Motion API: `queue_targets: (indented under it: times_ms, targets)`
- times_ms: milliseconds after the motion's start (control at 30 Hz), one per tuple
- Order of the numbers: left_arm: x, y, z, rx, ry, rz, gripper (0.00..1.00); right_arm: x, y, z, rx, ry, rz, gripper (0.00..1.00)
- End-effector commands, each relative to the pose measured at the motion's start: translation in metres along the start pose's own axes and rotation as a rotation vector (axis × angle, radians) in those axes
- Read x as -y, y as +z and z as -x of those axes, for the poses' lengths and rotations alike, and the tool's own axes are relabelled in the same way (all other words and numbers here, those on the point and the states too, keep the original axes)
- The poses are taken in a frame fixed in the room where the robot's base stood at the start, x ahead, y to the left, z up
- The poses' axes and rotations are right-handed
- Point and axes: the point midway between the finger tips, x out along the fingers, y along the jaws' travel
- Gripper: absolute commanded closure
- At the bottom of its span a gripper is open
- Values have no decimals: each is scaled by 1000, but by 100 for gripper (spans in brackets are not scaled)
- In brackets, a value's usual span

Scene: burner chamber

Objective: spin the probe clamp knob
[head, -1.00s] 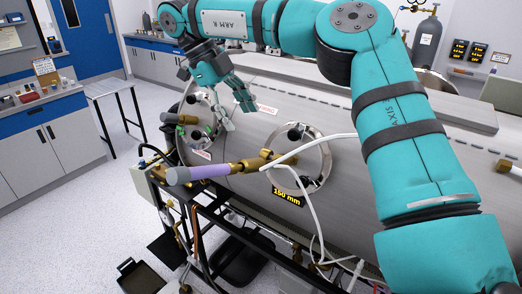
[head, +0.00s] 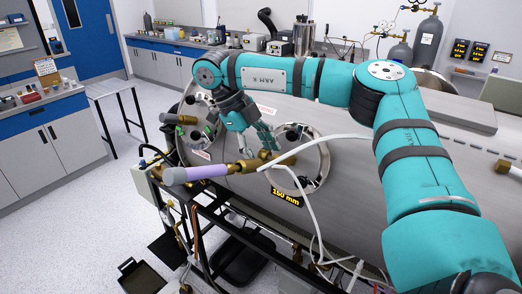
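A probe with a lilac sleeve (head: 195,174) sticks out to the left from a round flange (head: 312,172) on the big steel cylinder. A brass clamp fitting (head: 247,166) sits where the probe meets the flange. A small brass knob (head: 264,155) shows on top of this fitting, partly behind my fingers. My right gripper (head: 260,149) points down just above the fitting, with its two fingers apart. The knob lies near the fingertips; I cannot tell whether they touch it. My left gripper is not in view.
A second flange (head: 201,122) with a brass fitting lies to the left. A white hose (head: 312,206) loops in front of the cylinder. The "150 mm" label (head: 286,198) is below the flange. A metal frame with pipes stands below. Open floor lies left.

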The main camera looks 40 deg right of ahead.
Motion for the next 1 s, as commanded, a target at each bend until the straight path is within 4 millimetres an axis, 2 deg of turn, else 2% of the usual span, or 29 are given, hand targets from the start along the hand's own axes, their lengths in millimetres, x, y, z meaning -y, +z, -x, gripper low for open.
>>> queue_targets:
  times_ms: [67, 367, 667, 1000]
  targets:
    - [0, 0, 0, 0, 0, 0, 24, 0, 0, 0, 0, 0, 0, 60]
    - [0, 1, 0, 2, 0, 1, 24, 0, 0, 0, 0, 0, 1, 99]
    - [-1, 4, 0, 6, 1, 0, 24, -1, 0, 0, 0, -38, -11, 100]
    - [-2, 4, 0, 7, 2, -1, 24, -4, 0, 0, 0, -239, -91, 100]
